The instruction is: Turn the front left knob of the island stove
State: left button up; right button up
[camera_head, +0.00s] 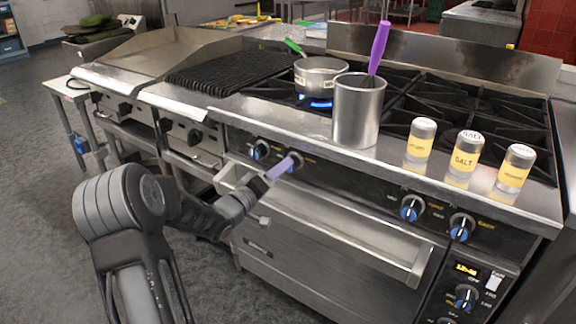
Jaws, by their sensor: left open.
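The island stove (330,195) has a row of blue-and-black knobs along its front. At the left end of the row are a leftmost knob (259,150) and a second knob (296,160) just right of it. My left gripper (283,167) is open, and its pale purple fingertips are at the second knob, partly covering it. I cannot tell whether they touch it. Two more knobs (411,208) and (461,226) are farther right. A blue flame (319,103) burns under the saucepan (318,76). My right gripper is out of view.
A metal canister (358,112) with a purple-handled utensil (378,48) stands on the stove's front ledge. Shakers, including a salt one (465,155), stand right of it. The oven handle (330,238) juts out below the knobs. Open floor (40,200) lies to the left.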

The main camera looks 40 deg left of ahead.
pick_arm(q)
jog(key=shift+w, duration=2.4)
jog(key=c, duration=1.4)
